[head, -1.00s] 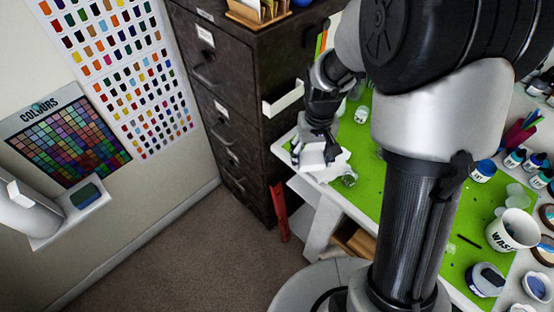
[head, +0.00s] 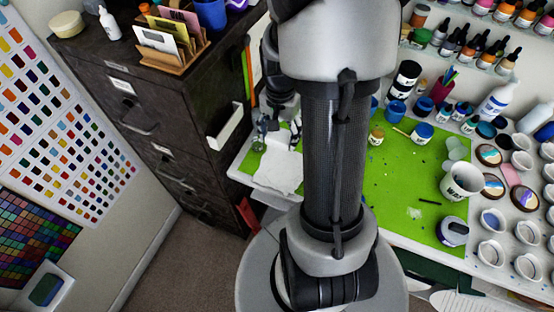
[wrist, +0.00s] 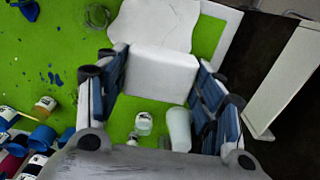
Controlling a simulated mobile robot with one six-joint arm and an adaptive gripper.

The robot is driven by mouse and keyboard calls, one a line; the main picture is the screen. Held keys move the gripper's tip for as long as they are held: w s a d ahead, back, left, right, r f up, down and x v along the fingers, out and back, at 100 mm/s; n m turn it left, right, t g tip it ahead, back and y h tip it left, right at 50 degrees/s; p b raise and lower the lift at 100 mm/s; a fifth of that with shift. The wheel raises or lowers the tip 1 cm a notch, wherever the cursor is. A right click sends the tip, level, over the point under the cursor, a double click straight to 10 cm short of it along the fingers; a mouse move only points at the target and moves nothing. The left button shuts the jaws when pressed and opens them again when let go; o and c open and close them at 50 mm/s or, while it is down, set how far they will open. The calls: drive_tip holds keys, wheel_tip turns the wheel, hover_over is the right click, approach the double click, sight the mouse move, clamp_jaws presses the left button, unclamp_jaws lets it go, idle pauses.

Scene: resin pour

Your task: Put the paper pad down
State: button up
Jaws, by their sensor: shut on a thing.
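The paper pad (wrist: 160,72) shows as a thick white block between my fingers in the wrist view. My gripper (wrist: 162,60) is shut on it, with one finger against each side. A white sheet with a wavy edge (wrist: 155,22) adjoins the block's far side; I cannot tell whether it is part of the pad. In the head view a white sheet (head: 278,172) shows at the table's left corner, just below my gripper (head: 281,125). My arm hides part of the table there. I cannot tell whether the pad touches the table.
The green mat (head: 395,205) has paint spots and bare room in its middle. Paint jars (head: 397,112) stand at its back, a waste cup (head: 461,182) at its right. A dark filing cabinet (head: 165,110) stands close on the left. A small clear jar (wrist: 144,123) stands near my fingers.

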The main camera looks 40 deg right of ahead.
sight(279, 166)
wheel_tip(279, 166, down, 14)
drive_tip(key=b, duration=0.3)
drive_tip(key=shift+w, duration=0.15)
drive_tip(key=shift+f, duration=0.1)
drive_tip(key=o, duration=1.3)
wheel_tip(279, 166, up, 12)
drive_tip(key=p, duration=0.3)
drive_tip(key=s+a+r+n+t, duration=0.35)
drive_tip(key=a+r+n, duration=0.55)
drive_tip(key=a+r, duration=0.8)
drive_tip(key=s+a+r+n, duration=0.1)
drive_tip(key=s, duration=0.1)
drive_tip(key=s+a+r+n, duration=0.1)
drive_tip(key=s+r+n, duration=0.1)
drive_tip(key=s+a+r+n+t, duration=0.1)
drive_tip(key=s, duration=0.1)
drive_tip(key=shift+a+r+n, duration=0.1)
drive_tip(key=shift+r+n, duration=0.1)
drive_tip(key=shift+n, duration=0.1)
drive_tip(key=shift+w, duration=0.1)
